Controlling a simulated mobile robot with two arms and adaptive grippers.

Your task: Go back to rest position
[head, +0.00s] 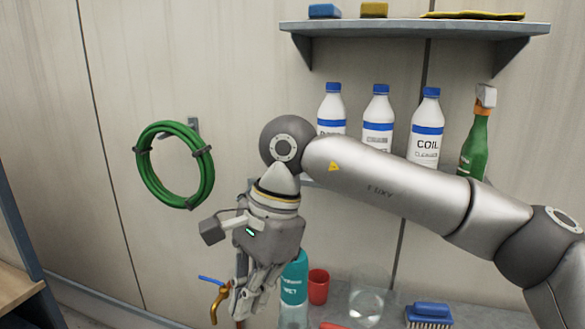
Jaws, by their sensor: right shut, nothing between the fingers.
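My right gripper (250,301) hangs down at the lower middle of the head view, on an arm that comes in from the right. Its fingers are together and hold nothing. They point down beside a brass tap with a blue handle (218,296), and I cannot tell whether they touch it. A teal bottle (294,284) and a red cup (318,286) stand just to the right of the gripper. My left gripper is not in view.
A green hose coil (178,166) hangs on the wall at left. White bottles (377,120) and a green spray bottle (474,148) stand behind my arm. An upper shelf (420,28) holds sponges. A clear jar (367,300) and a blue brush (430,314) sit at lower right.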

